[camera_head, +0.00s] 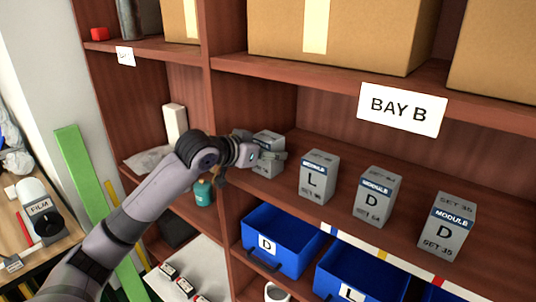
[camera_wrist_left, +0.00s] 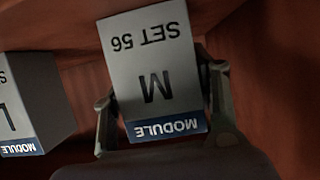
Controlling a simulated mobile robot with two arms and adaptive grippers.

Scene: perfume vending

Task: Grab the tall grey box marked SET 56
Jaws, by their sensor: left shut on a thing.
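The tall grey box marked SET 56 (camera_wrist_left: 150,60) shows upside down in the left wrist view, with a large M and a blue MODULE band. In the head view the box (camera_head: 268,143) is at the left end of the shelf's row, partly hidden by my gripper. My left gripper (camera_head: 270,157) is shut on it, with one finger on each side of the box in the left wrist view (camera_wrist_left: 163,112). I cannot tell whether the box still touches the shelf. My right gripper is not in view.
Grey boxes marked L (camera_head: 317,177), D (camera_head: 376,197) and another D (camera_head: 446,227) stand to the right on the same shelf. Blue bins (camera_head: 290,262) sit below. The BAY B sign (camera_head: 402,109) hangs on the shelf above. A teal bottle (camera_head: 203,193) stands lower left.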

